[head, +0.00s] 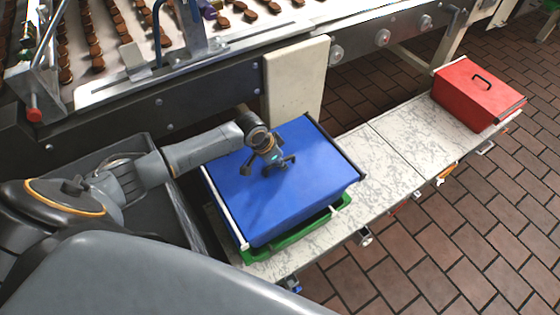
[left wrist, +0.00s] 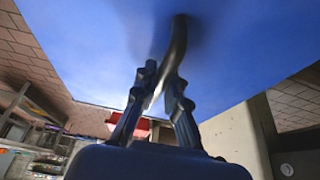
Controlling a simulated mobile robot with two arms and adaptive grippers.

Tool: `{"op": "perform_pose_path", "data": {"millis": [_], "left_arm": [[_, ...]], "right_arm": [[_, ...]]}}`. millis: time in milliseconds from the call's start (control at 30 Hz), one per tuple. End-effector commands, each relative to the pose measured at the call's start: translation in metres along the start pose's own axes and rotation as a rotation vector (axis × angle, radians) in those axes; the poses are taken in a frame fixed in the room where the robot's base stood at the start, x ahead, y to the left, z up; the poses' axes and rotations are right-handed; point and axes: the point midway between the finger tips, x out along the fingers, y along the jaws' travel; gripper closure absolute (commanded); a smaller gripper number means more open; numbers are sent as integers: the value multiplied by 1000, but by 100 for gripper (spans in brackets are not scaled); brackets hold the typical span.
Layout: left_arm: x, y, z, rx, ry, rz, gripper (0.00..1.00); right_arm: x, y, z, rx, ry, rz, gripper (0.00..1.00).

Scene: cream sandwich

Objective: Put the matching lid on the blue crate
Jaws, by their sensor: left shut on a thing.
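The blue lid (head: 312,190) is a broad flat panel with a dark handle, which shows in the left wrist view (left wrist: 178,42). My left gripper (head: 273,163) is over the middle of the lid and shut on its handle. My right gripper is not in view.
A green tray or crate rim (head: 290,239) shows below the blue lid. A red crate with a red lid (head: 478,88) stands at the far right end of the marble-like counter (head: 385,165). Counter between them is clear. A conveyor with brown sweets runs behind.

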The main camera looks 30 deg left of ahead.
Motion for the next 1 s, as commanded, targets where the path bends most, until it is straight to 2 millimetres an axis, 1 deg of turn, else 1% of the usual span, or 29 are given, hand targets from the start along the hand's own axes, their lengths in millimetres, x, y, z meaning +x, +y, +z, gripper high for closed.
{"op": "perform_pose_path", "data": {"millis": [167, 200, 300, 567, 667, 767, 867, 1000], "left_arm": [[-1, 0, -1, 0, 3, -1, 100], [-1, 0, -1, 0, 3, 0, 81], [-1, 0, -1, 0, 2, 0, 62], [0, 0, 1, 0, -1, 0, 62], [-3, 0, 0, 1, 0, 0, 62], [-14, 0, 0, 2, 0, -1, 62], [-33, -1, 0, 2, 2, -2, 62], [-64, -1, 0, 3, 3, -2, 62]], "right_arm": [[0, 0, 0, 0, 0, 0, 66], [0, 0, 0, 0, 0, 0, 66], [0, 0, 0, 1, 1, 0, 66], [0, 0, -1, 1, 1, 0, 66], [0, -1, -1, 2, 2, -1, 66], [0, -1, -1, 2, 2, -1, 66], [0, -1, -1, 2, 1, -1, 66], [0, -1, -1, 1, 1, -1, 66]]}}
